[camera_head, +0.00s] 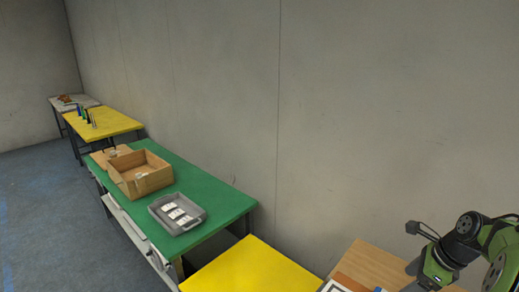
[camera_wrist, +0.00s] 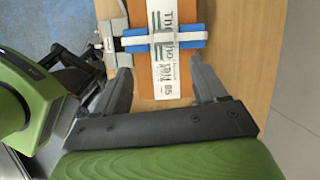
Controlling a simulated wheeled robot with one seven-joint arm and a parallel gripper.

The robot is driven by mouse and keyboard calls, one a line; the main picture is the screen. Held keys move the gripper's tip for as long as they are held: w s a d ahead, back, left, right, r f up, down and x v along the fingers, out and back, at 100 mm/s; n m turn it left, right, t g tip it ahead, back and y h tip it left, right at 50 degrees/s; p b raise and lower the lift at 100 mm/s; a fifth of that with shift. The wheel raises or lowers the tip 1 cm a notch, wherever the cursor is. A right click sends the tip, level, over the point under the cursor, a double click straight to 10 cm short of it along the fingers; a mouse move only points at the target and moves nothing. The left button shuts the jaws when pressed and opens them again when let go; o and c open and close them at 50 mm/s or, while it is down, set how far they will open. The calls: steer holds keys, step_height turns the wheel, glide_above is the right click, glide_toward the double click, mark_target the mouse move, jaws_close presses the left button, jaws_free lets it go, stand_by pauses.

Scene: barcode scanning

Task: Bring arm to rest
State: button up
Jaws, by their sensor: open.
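My green arm (camera_head: 465,245) is bent at the right edge in the head view, above a wooden table (camera_head: 375,262). In the wrist view my gripper (camera_wrist: 160,82) is open, with its two dark fingers apart and nothing held between them. Beyond the fingertips lies an orange-brown item (camera_wrist: 184,70) with a white printed label (camera_wrist: 164,75) along it. A blue piece with a white band (camera_wrist: 190,38) crosses the label. The fingers look apart from these things, but the exact height cannot be told.
A grey device (camera_wrist: 112,30) sits left of the label. A yellow table (camera_head: 240,268) adjoins the wooden one. A wall runs behind the tables.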

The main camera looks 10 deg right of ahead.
steer(key=s+a+r+n+h, duration=0.1)
steer(key=a+r+n, duration=0.5)
steer(key=a, duration=0.5)
steer(key=s+a+r+n+h, duration=0.1)
steer(key=s+a+r+n, duration=0.15)
steer(key=a+n, duration=0.65)
steer(key=s+a+n+t, duration=0.2)
steer(key=s+a+n, duration=0.7)
steer(key=s+n, duration=0.2)
steer(key=shift+s+n+h, duration=0.3)
steer(key=shift+s+n, duration=0.1)
steer(key=shift+n, duration=0.3)
